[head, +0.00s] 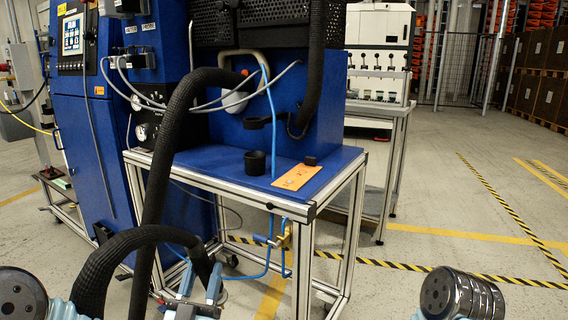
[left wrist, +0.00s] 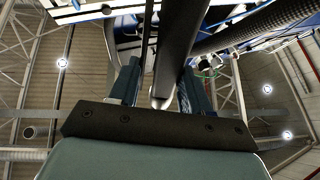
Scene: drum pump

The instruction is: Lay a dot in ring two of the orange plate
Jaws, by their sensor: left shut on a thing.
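The orange plate (head: 297,176) lies flat on the blue tabletop (head: 228,172), near its front right edge. Its ring marks are too small to make out. My left gripper (head: 201,285) is low in front of the table, well apart from the plate. It is shut on a dark hose-fed nozzle. In the left wrist view, the dark nozzle (left wrist: 178,50) runs between the two fingers (left wrist: 160,88), with a pale rounded part near them. My right gripper is not in view.
A black cup (head: 255,163) stands left of the plate; a small dark block (head: 310,160) sits at its far end. A black ring holder (head: 257,122) juts from the blue machine. A thick black hose (head: 166,150) hangs across the table's left side.

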